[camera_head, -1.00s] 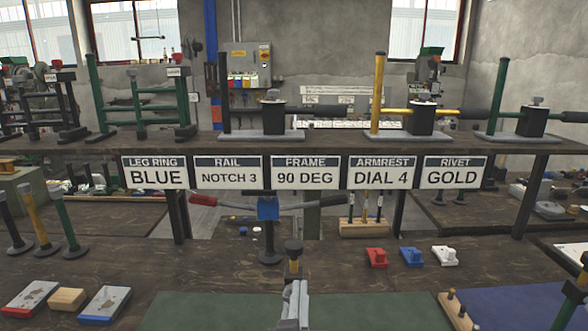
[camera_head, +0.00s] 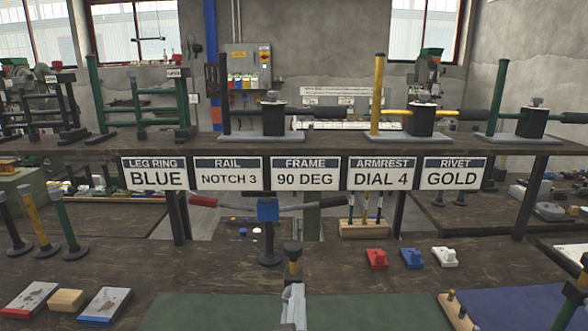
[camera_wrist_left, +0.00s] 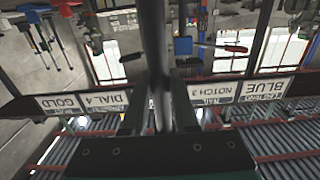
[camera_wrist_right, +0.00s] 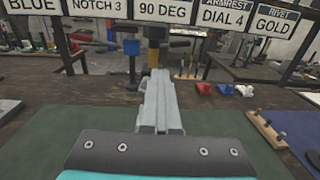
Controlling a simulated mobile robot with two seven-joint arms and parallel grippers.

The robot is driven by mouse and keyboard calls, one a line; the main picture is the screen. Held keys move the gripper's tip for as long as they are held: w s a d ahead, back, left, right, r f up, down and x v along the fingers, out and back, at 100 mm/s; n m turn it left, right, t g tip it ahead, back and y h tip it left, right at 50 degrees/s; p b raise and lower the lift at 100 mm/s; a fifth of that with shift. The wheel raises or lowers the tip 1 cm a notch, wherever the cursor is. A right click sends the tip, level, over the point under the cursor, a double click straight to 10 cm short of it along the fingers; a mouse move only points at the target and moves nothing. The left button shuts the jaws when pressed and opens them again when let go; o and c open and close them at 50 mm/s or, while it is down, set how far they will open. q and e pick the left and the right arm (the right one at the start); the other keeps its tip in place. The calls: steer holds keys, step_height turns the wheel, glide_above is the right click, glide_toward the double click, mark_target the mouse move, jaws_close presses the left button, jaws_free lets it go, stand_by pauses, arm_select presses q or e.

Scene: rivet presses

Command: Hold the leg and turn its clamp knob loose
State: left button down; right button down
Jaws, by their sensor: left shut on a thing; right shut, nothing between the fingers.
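My left gripper (camera_wrist_left: 161,118) is shut on a dark, slim post that looks like the leg (camera_wrist_left: 154,40), in the left wrist view. That view is upside down, and the head view does not show this gripper. My right gripper (camera_head: 293,292) is shut and empty at the bottom middle of the head view. It also shows in the right wrist view (camera_wrist_right: 158,78). Just beyond its tips is a dark knob (camera_head: 293,247) above a yellow piece, also in the right wrist view (camera_wrist_right: 153,33). I cannot tell whether the tips touch it. The knob's link to the held post is hidden.
A blue-headed stand (camera_head: 268,209) with a red-tipped bar is behind the knob. Red (camera_head: 376,258), blue (camera_head: 411,257) and white (camera_head: 445,257) blocks sit to the right. Posts (camera_head: 40,230) stand at left. A signed shelf (camera_head: 330,145) crosses behind. The green mat (camera_head: 370,311) is mostly clear.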

steer(key=shift+a+f, duration=0.15)
steer(key=shift+a, duration=0.1)
steer(key=shift+a, duration=0.8)
steer(key=shift+a+f, duration=0.15)
steer(key=shift+f, duration=0.05)
